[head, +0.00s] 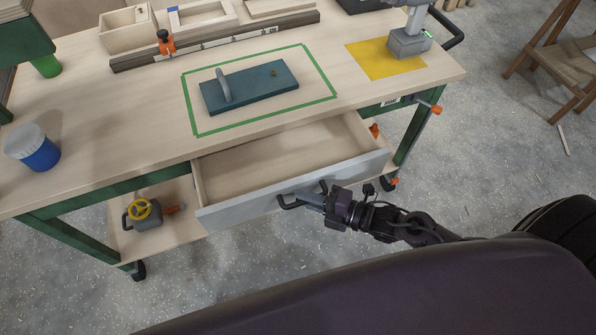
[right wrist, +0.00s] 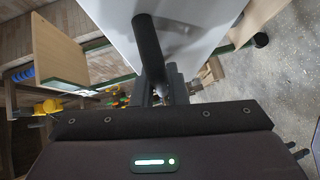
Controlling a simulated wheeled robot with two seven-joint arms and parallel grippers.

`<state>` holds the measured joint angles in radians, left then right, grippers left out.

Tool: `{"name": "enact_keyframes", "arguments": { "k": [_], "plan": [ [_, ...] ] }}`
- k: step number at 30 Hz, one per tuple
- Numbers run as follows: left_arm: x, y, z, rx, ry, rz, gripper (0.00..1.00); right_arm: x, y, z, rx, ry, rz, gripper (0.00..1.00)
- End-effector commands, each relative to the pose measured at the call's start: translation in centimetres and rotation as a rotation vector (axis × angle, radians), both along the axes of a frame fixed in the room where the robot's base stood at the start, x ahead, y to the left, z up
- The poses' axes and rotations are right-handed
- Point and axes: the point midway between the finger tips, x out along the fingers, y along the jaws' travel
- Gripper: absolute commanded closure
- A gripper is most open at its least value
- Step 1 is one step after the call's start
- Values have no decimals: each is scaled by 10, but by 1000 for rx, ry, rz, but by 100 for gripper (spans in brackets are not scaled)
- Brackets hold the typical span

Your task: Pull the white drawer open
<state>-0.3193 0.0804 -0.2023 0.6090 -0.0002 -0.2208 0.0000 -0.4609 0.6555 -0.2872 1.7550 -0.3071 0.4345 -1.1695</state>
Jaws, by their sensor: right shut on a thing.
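The white drawer (head: 240,207) under the workbench top stands pulled out, and its bare wooden inside shows empty. Its pale front faces me and carries a dark bar handle (head: 290,204). My right gripper (head: 308,198) is shut on this handle at the middle of the drawer front. In the right wrist view the dark handle (right wrist: 148,45) runs up from between the fingers, against the white drawer front (right wrist: 195,25). The fingertips are partly hidden by the handle. My left gripper is not in view.
The workbench top (head: 90,100) holds a teal board (head: 255,88) inside a green outline, a blue jar (head: 36,150) and wooden boxes. A lower shelf bears a valve with a yellow wheel (head: 139,209).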

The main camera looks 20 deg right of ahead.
Motion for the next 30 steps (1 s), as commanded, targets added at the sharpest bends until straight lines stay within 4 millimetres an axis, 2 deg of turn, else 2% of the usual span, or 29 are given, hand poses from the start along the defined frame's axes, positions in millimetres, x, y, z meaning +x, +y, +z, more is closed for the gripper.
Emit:
{"name": "enact_keyframes", "arguments": {
  "k": [1,4,6,10,13,21,30],
  "plan": [
    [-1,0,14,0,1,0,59,-19,-1,6,-3,7,2,100],
    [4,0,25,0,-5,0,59,-49,-3,5,-3,6,1,100],
    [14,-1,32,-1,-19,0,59,-69,-3,5,-3,4,1,100],
    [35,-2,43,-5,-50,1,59,-99,-4,4,-1,3,0,100],
    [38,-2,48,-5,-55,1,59,-116,-5,3,-1,1,0,100],
    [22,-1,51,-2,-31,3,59,-139,-6,1,-1,-4,-1,100],
    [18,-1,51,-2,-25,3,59,-140,-6,0,-1,-6,-1,100]
  ]
}}
